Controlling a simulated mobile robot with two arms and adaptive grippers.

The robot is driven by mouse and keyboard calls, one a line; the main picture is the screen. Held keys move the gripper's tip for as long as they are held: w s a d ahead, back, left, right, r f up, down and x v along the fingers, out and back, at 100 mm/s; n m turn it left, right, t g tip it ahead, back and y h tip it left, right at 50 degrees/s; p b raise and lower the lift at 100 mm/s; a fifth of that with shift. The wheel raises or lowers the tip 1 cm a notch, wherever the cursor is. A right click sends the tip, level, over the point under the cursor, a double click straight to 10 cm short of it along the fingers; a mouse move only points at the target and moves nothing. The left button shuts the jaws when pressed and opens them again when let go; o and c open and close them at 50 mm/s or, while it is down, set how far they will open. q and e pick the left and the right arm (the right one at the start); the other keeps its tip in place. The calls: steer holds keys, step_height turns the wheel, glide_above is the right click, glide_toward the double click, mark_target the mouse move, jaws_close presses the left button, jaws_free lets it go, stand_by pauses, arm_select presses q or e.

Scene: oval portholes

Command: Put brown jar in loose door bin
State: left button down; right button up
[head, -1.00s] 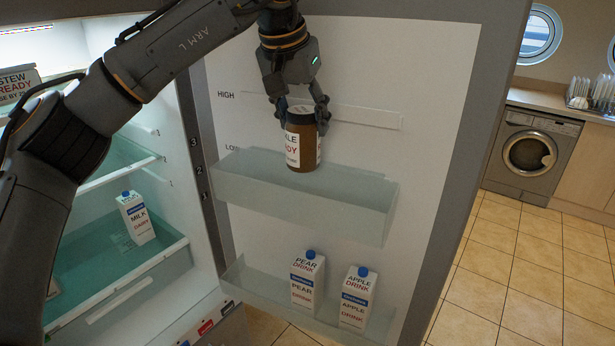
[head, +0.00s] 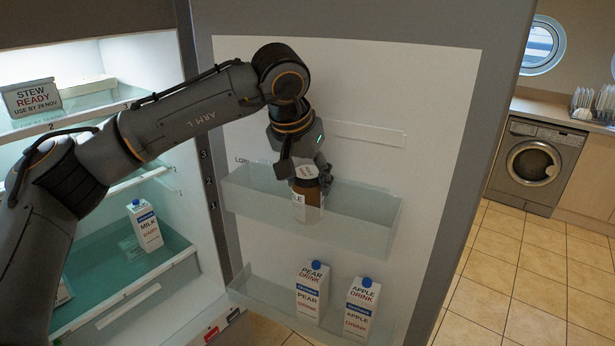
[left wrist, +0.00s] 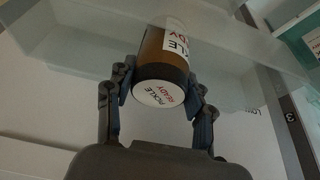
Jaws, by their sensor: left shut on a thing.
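The brown jar (head: 308,195) has a dark lid with a white top and a label reading pickle. My left gripper (head: 310,178) is shut on it near the lid. The jar's lower part shows through the clear front wall of the upper door bin (head: 350,218), so it is inside the bin. I cannot tell whether its base touches the bin floor. In the left wrist view the jar (left wrist: 165,58) sits between the two fingers (left wrist: 165,95). My right gripper is not in view.
A lower door bin (head: 262,300) holds a pear drink carton (head: 311,292) and an apple drink carton (head: 359,310). An empty rail (head: 370,134) is on the door above. The fridge shelves at left hold a milk carton (head: 145,226) and a stew box (head: 32,98). The upper bin is otherwise empty.

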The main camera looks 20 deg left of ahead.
arm_select(q)
steer(key=c, duration=0.5)
jaws_free()
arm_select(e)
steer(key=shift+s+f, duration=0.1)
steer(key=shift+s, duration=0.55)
arm_select(q)
steer(key=shift+r, duration=0.3)
steer(key=b+v, duration=0.2)
steer(key=v, duration=0.9)
steer(key=shift+s+r, duration=0.15)
steer(key=shift+r, duration=0.2)
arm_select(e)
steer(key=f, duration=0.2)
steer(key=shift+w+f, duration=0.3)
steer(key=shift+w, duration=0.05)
